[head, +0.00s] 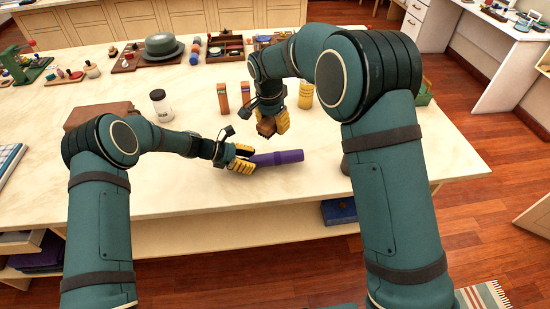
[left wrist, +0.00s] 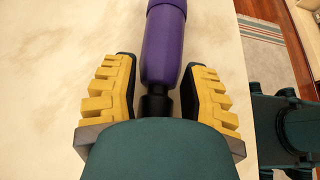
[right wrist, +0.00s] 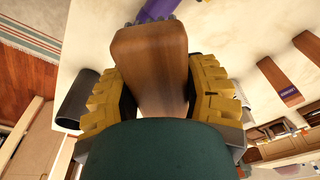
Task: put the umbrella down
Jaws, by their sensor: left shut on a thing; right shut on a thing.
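The purple umbrella (head: 280,157) lies roughly level at the table's front middle, its purple end pointing right. My left gripper (head: 243,160) is shut on its dark handle end; in the left wrist view the purple body (left wrist: 163,45) extends away from the fingers (left wrist: 155,95). I cannot tell whether the umbrella touches the tabletop. In the right wrist view, part of the umbrella (right wrist: 152,9) shows beyond the block.
The pale table (head: 190,190) has clear room in front. A dark cylinder (head: 347,166) stands right of the umbrella, partly behind my right arm. A white jar (head: 161,105), upright wooden pieces (head: 223,98) and a yellow item (head: 305,95) stand farther back. A hat (head: 162,47) is at the back.

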